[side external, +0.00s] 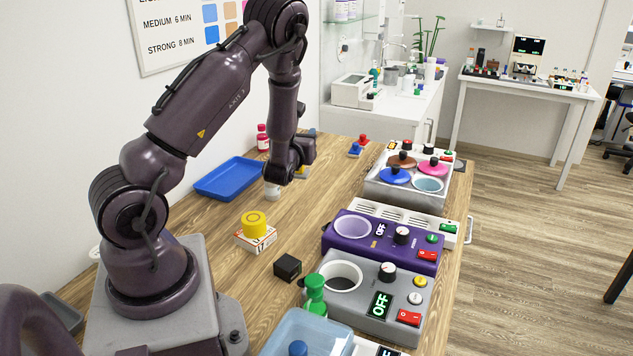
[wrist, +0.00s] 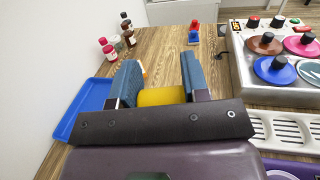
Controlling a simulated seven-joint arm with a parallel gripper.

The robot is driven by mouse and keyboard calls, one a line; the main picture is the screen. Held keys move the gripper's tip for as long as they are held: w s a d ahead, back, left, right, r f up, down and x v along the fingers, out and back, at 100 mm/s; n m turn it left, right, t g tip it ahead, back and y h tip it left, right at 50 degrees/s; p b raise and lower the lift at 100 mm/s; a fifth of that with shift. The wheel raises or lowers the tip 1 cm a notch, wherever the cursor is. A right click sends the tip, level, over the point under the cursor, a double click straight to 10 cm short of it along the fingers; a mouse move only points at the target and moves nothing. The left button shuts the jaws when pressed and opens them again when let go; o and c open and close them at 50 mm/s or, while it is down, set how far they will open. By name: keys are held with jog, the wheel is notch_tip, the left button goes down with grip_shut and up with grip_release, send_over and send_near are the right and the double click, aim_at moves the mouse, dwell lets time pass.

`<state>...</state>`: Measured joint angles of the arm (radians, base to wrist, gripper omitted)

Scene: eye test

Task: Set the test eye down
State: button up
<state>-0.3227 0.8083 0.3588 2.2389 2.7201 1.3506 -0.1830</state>
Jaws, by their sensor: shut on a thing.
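I cannot tell for sure which thing is the test eye. My gripper (wrist: 160,80) is shut on a yellow thing (wrist: 161,97) that shows between its two blue-grey fingers in the wrist view. The dark gripper body hides its near side. In the side view my gripper is mostly hidden behind my wrist, and a small patch of yellow (side external: 301,173) shows just below it. Whether the held thing touches the table is hidden. A separate yellow round piece (side external: 254,224) with a ring on top sits on a small white and red box (side external: 255,240), apart from my gripper.
A blue tray (side external: 230,178) lies on the wooden table, left of my gripper. Small bottles (wrist: 107,47) stand beyond it. A bath with coloured lids (side external: 410,180), a purple heater (side external: 385,240) and a grey heater (side external: 372,300) line the right side. A black block (side external: 288,267) lies nearer.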

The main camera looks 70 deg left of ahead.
jog(key=shift+w+a+f+n+g+y, duration=0.3)
jog(key=shift+w+a+f+g, duration=0.2)
jog(key=shift+w+a+f, duration=1.3)
jog(key=shift+w+a+f+n+g+y, duration=0.25)
jog(key=shift+w+a+f+n+g, duration=0.25)
jog(key=shift+w+a+f, duration=1.2)
jog(key=shift+w+a+f+n+g+y, duration=0.4)
jog(key=shift+w+a+f, duration=0.7)
jog(key=shift+a+f, duration=1.3)
jog(key=shift+d+f, duration=0.2)
jog(key=shift+f, duration=0.1)
jog(key=o, duration=1.3)
jog(key=shift+c, duration=0.2)
